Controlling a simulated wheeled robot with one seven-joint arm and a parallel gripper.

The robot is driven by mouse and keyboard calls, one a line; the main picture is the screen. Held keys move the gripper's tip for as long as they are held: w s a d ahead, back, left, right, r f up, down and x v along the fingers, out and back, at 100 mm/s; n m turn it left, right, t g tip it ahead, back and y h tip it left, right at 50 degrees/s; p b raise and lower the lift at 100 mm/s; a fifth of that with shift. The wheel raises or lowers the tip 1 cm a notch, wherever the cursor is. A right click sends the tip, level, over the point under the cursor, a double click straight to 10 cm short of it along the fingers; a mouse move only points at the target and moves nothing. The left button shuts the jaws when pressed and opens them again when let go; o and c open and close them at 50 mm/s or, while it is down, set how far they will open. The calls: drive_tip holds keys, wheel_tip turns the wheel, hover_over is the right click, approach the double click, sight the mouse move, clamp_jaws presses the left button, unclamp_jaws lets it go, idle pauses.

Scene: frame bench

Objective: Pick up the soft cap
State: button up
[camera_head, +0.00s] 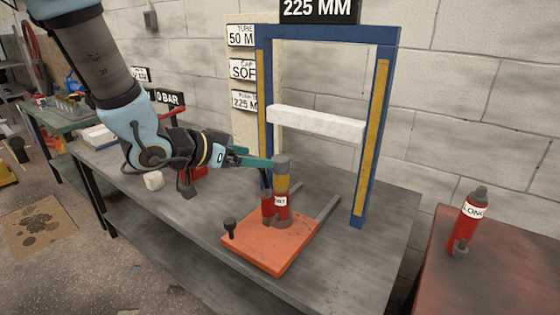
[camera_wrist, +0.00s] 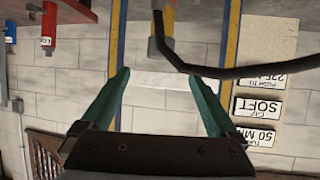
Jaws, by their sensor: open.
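My gripper (camera_head: 258,163) is open, its teal fingers reaching toward the grey top of a stack in the press frame. The wrist view shows both fingers spread with nothing held between them (camera_wrist: 160,80). The stack has a grey piece (camera_head: 283,161) on top, a yellow band (camera_head: 283,182) below it and a red, white-labelled body (camera_head: 282,205) on an orange base plate (camera_head: 262,250). I cannot tell for sure which piece is the soft cap. A small pale block (camera_head: 153,181) lies on the bench at the left, below my arm.
A blue press frame (camera_head: 372,140) with a white crossbar (camera_head: 315,123) stands around the stack. A black hose (camera_wrist: 210,70) crosses the wrist view. Signs (camera_head: 242,69) are on a board behind. A red bottle-shaped jack (camera_head: 470,220) stands on the right table. The bench's right front is clear.

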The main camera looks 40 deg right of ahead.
sight(280, 158)
drive_tip(key=x, duration=0.4)
drive_tip(key=shift+s+d, duration=0.15)
drive_tip(key=shift+s, duration=0.2)
drive_tip(key=shift+w+p+x, duration=0.2)
drive_tip(key=shift+p+x, duration=0.5)
drive_tip(key=shift+x, duration=0.85)
drive_tip(key=shift+w+p+x, duration=0.2)
drive_tip(key=shift+p+x, duration=0.45)
drive_tip(key=shift+x, duration=0.9)
drive_tip(key=shift+r, duration=0.1)
clamp_jaws()
